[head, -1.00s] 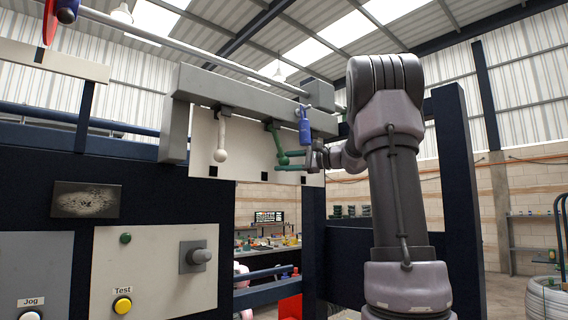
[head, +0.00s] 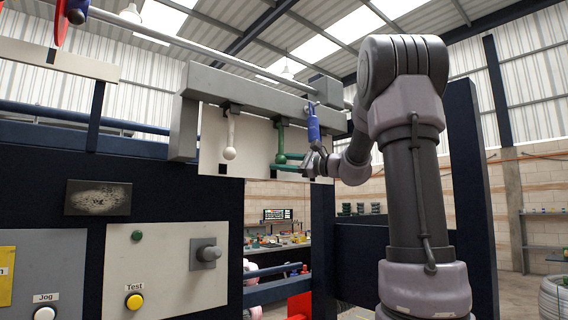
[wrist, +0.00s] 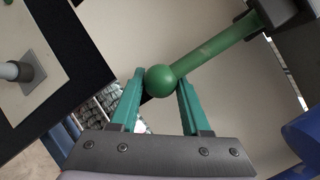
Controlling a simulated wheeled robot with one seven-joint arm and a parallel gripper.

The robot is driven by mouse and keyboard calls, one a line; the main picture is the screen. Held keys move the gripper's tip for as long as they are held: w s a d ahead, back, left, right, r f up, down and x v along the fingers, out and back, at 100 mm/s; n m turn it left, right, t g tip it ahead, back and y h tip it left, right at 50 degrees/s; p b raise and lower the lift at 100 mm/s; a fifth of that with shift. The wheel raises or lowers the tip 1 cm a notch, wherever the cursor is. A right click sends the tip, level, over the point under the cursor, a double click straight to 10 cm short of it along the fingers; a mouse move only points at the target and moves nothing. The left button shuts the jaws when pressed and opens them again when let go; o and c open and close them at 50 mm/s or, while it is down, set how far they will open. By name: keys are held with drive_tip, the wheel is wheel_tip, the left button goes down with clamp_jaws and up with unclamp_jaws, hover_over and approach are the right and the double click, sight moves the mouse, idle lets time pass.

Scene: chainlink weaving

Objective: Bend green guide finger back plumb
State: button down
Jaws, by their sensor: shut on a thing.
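The green guide finger (head: 280,138) hangs from the grey beam, with a ball at its lower end. It looks close to plumb in the head view. My gripper (head: 284,161) reaches in from the right with its teal jaws shut on the ball. The wrist view shows the green ball (wrist: 160,80) between the jaws, with the finger's shaft (wrist: 215,47) running up to a dark mount. The ball's sides are partly hidden by the jaws.
A white guide finger (head: 231,135) hangs to the left, and a blue one (head: 313,122) hangs close on the right, near my wrist. The grey beam (head: 255,96) runs above. A pale plate (head: 255,142) stands behind the fingers. A control panel (head: 165,265) is at lower left.

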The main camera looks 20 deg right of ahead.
drive_tip(key=shift+c, duration=1.8)
unclamp_jaws()
drive_tip(key=shift+s+a+r, duration=0.15)
drive_tip(key=shift+a+r, duration=0.1)
drive_tip(key=shift+d, duration=0.1)
drive_tip(key=shift+s+d+f, duration=0.1)
drive_tip(key=shift+s+d, duration=0.05)
drive_tip(key=shift+d, duration=0.1)
drive_tip(key=v, duration=1)
drive_tip(key=shift+f, duration=0.1)
